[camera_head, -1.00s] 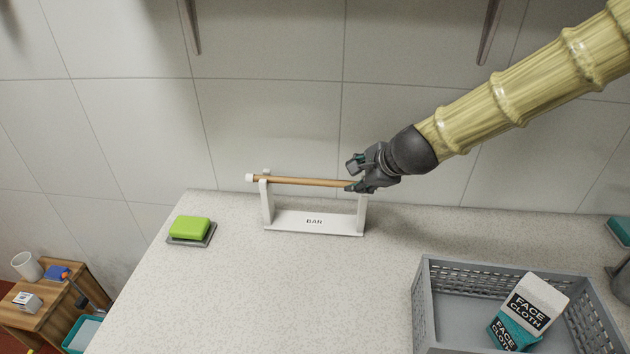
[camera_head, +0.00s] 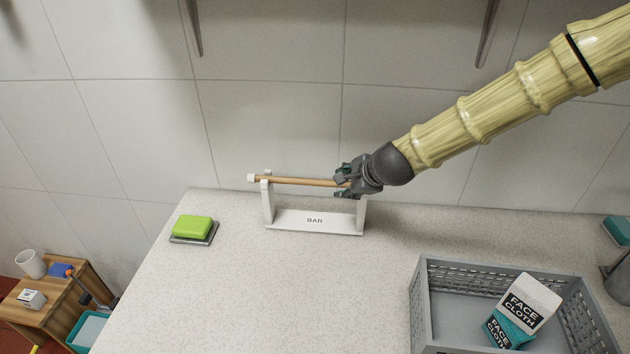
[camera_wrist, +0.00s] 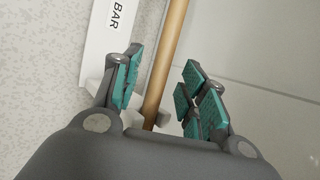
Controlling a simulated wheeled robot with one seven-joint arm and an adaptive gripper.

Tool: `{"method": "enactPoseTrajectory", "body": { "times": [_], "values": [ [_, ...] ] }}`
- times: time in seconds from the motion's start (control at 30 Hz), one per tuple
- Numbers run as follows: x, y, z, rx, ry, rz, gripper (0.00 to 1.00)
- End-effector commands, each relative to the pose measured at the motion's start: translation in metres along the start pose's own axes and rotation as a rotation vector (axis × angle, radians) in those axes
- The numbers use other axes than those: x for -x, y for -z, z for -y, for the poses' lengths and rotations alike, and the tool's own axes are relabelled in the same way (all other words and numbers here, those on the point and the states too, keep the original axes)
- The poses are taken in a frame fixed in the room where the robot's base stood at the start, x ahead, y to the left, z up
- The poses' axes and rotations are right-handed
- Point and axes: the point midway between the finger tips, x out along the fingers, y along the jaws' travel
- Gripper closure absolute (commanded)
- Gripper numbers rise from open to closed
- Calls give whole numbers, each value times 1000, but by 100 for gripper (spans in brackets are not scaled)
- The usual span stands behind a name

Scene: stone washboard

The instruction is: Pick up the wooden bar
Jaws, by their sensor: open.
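The wooden bar (camera_head: 305,181) lies level across a white stand marked "BAR" (camera_head: 285,227) near the wall, with a white cap on its left end. My gripper (camera_head: 345,181) is at the bar's right end, by the stand's right upright, and hides that end in the head view. In the wrist view the bar (camera_wrist: 165,62) runs between my two open fingers (camera_wrist: 163,92), which have teal pads. The pads stand apart from the bar on both sides. The stand's white base (camera_wrist: 108,45) shows to the left of the bar.
A green soap (camera_head: 191,227) sits on a grey dish to the left. A grey basket (camera_head: 421,310) with face cloth packs (camera_head: 525,305) stands at the front right. The tiled wall (camera_head: 270,120) is close behind the stand. The counter's middle is clear.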

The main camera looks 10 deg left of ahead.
Motion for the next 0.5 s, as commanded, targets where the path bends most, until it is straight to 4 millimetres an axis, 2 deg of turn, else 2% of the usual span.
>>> {"method": "enactPoseTrajectory", "body": {
  "times": [0.27,0.5],
  "values": [
    [-1,0,0,0,0,0,57],
    [-1,0,0,0,0,0,100]
  ]
}}
